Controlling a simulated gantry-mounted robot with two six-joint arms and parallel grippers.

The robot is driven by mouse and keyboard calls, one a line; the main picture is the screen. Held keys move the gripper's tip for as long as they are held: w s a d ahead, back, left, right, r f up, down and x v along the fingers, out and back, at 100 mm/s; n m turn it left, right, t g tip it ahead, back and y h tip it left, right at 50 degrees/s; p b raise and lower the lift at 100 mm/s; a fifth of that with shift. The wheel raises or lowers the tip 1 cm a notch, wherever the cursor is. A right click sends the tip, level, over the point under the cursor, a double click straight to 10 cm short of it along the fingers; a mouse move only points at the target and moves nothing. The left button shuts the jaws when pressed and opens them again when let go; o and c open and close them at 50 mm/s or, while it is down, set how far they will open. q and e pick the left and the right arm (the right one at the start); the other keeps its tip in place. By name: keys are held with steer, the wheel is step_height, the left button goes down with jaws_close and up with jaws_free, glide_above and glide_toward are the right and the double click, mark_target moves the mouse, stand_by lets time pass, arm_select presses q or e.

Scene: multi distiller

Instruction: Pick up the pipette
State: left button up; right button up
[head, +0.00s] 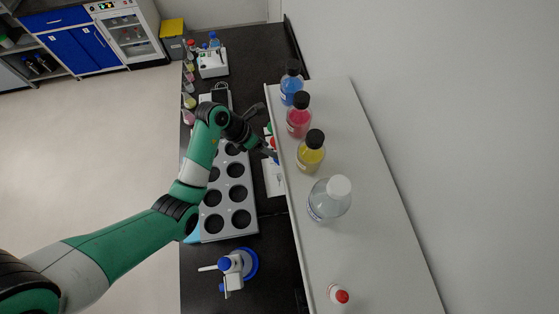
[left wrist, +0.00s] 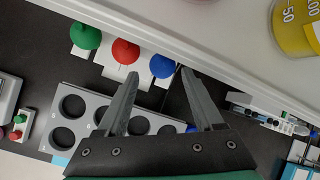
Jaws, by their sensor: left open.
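Green (left wrist: 86,36), red (left wrist: 125,51) and blue (left wrist: 163,66) round knobs sit in a row on white bases under the shelf edge in the left wrist view. My left gripper (left wrist: 160,73) is open and empty, its fingertips on either side of the blue knob in the picture; contact cannot be told. A slim white and blue object (left wrist: 268,119), possibly the pipette, lies at the right of that view. In the head view my left gripper (head: 268,152) is beside the shelf, partly hiding the knobs. My right gripper is not in view.
A grey rack (head: 214,224) with round holes stands left of the gripper. A pale shelf (head: 380,235) on the right holds blue, red, yellow and clear bottles (head: 330,198). A white device with a blue round base (head: 249,263) stands near the front.

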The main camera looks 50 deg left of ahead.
arm_select(q)
steer(key=x, duration=0.5)
steer(key=shift+s+d+f+p, duration=0.15)
steer(key=shift+d+p, duration=0.05)
steer(key=shift+p, duration=0.2)
steer(key=c, duration=0.5)
